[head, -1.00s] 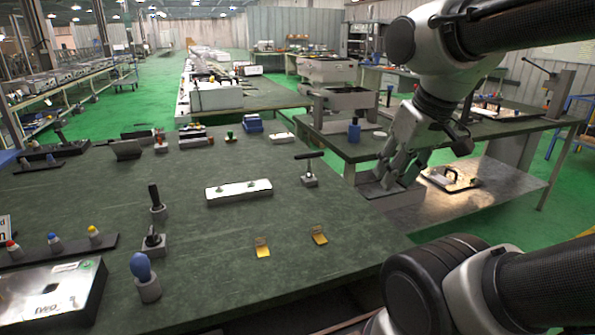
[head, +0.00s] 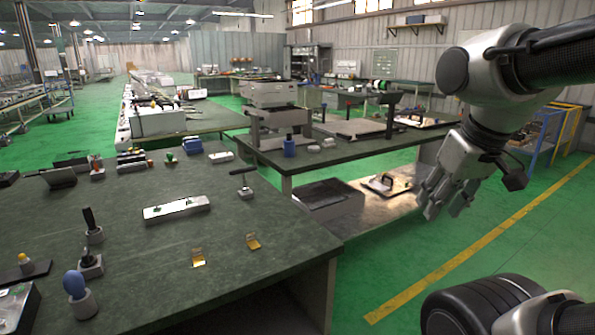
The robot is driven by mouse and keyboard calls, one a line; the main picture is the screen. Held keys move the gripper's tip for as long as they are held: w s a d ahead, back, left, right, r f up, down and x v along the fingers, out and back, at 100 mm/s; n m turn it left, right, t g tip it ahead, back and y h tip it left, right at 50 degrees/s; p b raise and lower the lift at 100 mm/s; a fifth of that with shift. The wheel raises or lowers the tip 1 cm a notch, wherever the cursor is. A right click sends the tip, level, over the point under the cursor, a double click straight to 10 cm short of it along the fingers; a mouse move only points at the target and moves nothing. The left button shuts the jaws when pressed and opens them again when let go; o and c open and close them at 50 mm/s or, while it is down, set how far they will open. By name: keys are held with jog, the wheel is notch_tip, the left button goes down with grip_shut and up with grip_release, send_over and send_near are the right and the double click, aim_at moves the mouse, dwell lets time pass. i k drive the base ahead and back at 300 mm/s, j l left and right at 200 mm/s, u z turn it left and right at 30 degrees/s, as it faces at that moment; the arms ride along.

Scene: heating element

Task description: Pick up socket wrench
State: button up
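A tool with a black T-shaped handle (head: 243,172) stands upright in a small grey holder (head: 246,194) near the right back edge of the green-topped table (head: 215,225); it looks like the socket wrench, but its lower end is hidden in the holder. My gripper (head: 443,203) hangs at the right of the head view, well to the right of this tool and apart from the table. Its fingers point down and look spread, with nothing between them.
A black-handled tool (head: 89,219) and a blue-knobbed tool (head: 75,284) stand in holders at left. A white-topped block (head: 176,208) and two yellow pieces (head: 198,257) (head: 253,242) lie nearby. A second bench (head: 350,152) stands behind. Green floor is free at right.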

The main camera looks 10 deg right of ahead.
aim_at(244, 188)
jog(key=i+l+z, duration=0.1)
jog(key=i+z, duration=0.15)
jog(key=z, duration=0.25)
jog(key=i+z, duration=0.25)
jog(key=z, duration=0.25)
jog(key=i+z, duration=0.25)
jog(key=z, duration=0.2)
jog(key=i+j, duration=0.15)
jog(key=i, duration=0.55)
jog(key=i+j, duration=0.15)
jog(key=i, duration=0.55)
jog(key=i+j, duration=0.15)
jog(key=i, duration=0.5)
jog(key=i+u, duration=0.15)
jog(key=u, duration=0.25)
jog(key=i+u, duration=0.15)
jog(key=u, duration=0.25)
jog(key=i+l+u, duration=0.15)
jog(key=u, duration=0.25)
jog(key=i+l+u, duration=0.1)
jog(key=u, duration=3.1)
